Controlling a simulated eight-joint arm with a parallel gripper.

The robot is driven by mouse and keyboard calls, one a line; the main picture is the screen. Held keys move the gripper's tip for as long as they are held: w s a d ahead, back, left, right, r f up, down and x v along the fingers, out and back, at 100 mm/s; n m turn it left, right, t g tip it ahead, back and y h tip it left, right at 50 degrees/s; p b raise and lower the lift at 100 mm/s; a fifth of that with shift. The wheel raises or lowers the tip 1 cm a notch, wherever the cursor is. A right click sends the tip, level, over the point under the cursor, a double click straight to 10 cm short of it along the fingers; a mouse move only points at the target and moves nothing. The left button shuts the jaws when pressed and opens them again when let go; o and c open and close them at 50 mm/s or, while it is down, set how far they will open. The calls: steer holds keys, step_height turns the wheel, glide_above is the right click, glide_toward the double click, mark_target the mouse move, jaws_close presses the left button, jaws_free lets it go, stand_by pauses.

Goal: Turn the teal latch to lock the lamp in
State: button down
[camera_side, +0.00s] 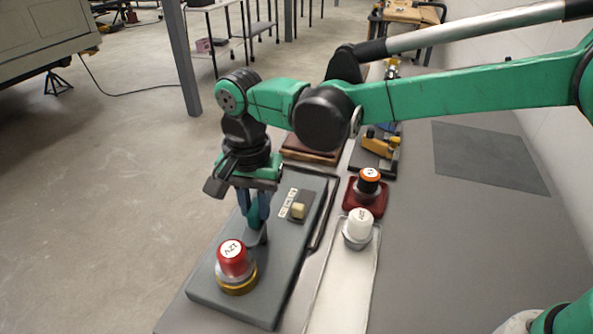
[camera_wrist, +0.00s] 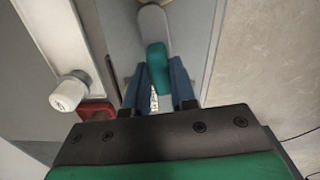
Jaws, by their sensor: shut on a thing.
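The teal latch (camera_side: 253,219) stands on a dark grey board (camera_side: 212,288). My gripper (camera_side: 257,208) points down over the board with its blue fingers on either side of the latch. In the wrist view, my gripper (camera_wrist: 158,82) is shut on the teal latch (camera_wrist: 157,62), which sits at the end of a grey rounded arm (camera_wrist: 153,24). A red-capped lamp (camera_side: 233,259) with a white label stands in a gold ring (camera_side: 238,285) near the board's front end, apart from my fingers. The lamp is not clearly visible in the wrist view.
A small dark block with a cream knob (camera_side: 298,210) sits on the board behind my gripper. To the right are a white-capped lamp (camera_side: 359,225) on a pale tray (camera_side: 343,292) and an orange-topped lamp (camera_side: 369,181) on a red base.

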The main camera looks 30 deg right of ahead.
mark_target(256, 205)
steer(key=shift+m, duration=0.7)
steer(key=c, duration=0.7)
jaws_free()
steer(key=shift+r, duration=2.85)
